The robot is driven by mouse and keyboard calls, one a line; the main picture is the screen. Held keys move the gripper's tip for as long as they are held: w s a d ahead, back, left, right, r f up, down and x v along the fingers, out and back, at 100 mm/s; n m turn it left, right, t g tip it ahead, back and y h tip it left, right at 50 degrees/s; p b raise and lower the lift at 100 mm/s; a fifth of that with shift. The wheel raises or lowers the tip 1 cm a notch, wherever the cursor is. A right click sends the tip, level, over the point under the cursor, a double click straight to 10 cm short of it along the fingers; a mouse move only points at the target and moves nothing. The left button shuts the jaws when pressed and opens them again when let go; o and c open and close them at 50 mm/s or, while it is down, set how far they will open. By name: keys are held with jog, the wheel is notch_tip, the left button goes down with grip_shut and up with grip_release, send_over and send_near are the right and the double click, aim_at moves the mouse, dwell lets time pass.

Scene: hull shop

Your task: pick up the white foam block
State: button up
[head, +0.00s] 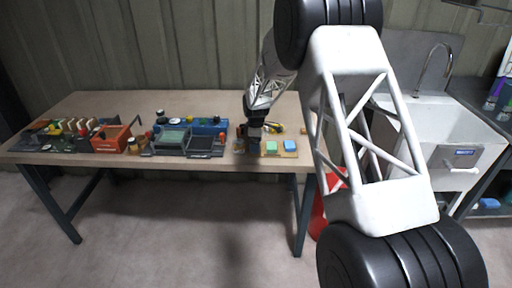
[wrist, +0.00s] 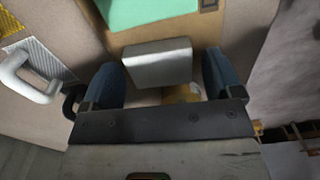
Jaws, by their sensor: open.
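The white foam block (wrist: 158,65) shows pale grey-white in the wrist view, lying on a tan board (wrist: 222,25). My gripper (wrist: 160,72) is open, with one blue finger on each side of the block in the picture. Gaps show between both fingers and the block, so it is not gripped. How far the fingertips are above the board I cannot tell. In the head view my gripper (head: 253,148) points down at the right part of the workbench (head: 120,103). The white block cannot be made out there, likely hidden by my gripper.
A green block (wrist: 150,12) lies just beyond the white one; it also shows in the head view (head: 271,147), beside a blue block (head: 289,145). A white handle (wrist: 32,82) is at left. Several devices, including an orange box (head: 110,139), crowd the bench leftward. A sink (head: 455,130) stands right.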

jog(key=c, duration=0.8)
jog(key=shift+r, duration=0.15)
jog(key=shift+r, duration=3.35)
jog(key=shift+d+r, duration=0.1)
